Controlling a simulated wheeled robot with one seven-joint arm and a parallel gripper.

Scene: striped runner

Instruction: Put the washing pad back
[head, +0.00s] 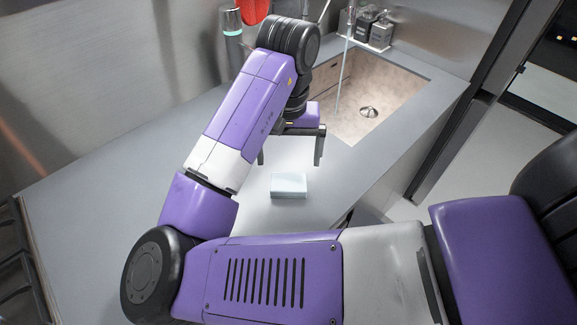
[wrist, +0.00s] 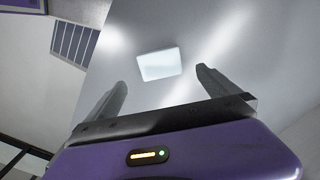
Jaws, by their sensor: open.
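The washing pad (head: 288,186) is a small pale, light-blue block lying flat on the grey counter, a little in front of the sink. It also shows in the wrist view (wrist: 160,64) as a bright white rectangle, slightly tilted, beyond and between my fingers. My gripper (head: 290,160) is open and empty, with its two fingers pointing down above the counter, behind the pad in the head view. In the wrist view the fingers (wrist: 160,85) are spread wide and apart from the pad.
The grey counter (head: 90,205) is clear to the left of the pad. A sink (head: 385,95) with a drain is behind right. Dark soap bottles (head: 380,32) stand behind it. A grey cylinder (head: 232,30) and a red item (head: 254,10) are at the back wall.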

